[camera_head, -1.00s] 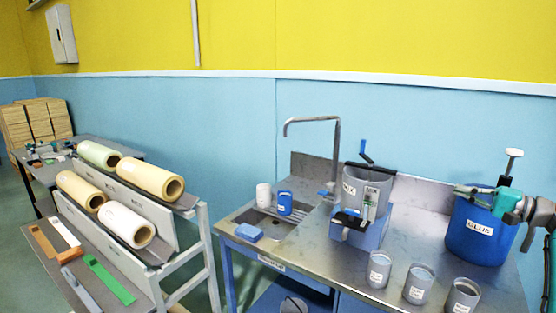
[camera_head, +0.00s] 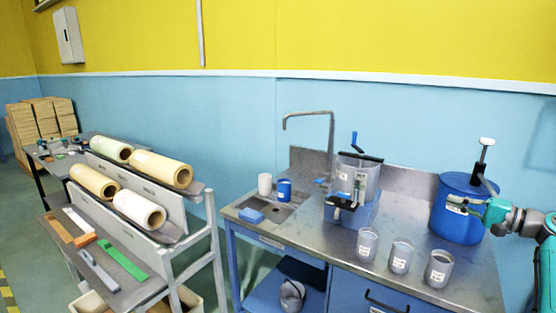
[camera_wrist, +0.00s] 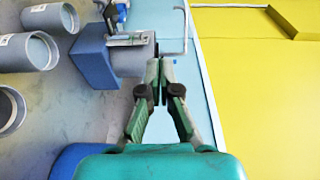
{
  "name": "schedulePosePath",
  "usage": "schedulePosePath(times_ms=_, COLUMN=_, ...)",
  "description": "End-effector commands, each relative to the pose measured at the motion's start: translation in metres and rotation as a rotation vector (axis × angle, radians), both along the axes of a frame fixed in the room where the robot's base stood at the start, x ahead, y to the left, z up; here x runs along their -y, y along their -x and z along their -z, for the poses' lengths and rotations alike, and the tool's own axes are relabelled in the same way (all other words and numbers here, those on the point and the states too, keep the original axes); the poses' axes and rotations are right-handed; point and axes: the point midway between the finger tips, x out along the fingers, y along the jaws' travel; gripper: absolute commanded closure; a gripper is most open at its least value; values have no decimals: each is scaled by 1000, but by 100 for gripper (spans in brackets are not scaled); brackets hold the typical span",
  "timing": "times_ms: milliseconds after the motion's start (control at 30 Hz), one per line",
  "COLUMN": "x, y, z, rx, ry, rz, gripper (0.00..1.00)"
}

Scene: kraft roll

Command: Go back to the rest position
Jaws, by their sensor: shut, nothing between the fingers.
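My gripper (camera_head: 452,200) is at the right of the head view, with its arm coming in from the right edge. It is in front of the blue glue bucket (camera_head: 460,222) in this view; I cannot tell whether they touch. In the wrist view my gripper (camera_wrist: 158,72) shows its two green fingers closed together at the tips, with nothing between them. A grey pot on a blue base (camera_wrist: 100,62) lies beyond the fingertips to the left there.
The metal bench (camera_head: 318,245) carries a grey pot (camera_head: 366,183), several grey cups (camera_head: 401,257), a blue cup (camera_head: 284,190), a blue sponge (camera_head: 251,215) and a tall tap (camera_head: 331,140). A rack (camera_head: 215,240) with paper rolls (camera_head: 138,209) stands left. Floor shows between them.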

Motion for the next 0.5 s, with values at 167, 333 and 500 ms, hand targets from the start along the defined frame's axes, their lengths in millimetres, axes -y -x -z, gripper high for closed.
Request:
schedulePosePath(times_ms=167, x=-12, y=-3, z=37, rx=-20, ry=8, rz=31, gripper=100)
schedulePosePath(times_ms=333, x=-27, y=-5, z=81, rx=-43, ry=26, rz=73, gripper=100)
schedulePosePath(times_ms=500, x=-52, y=-1, z=147, rx=-76, ry=62, rz=134, gripper=100)
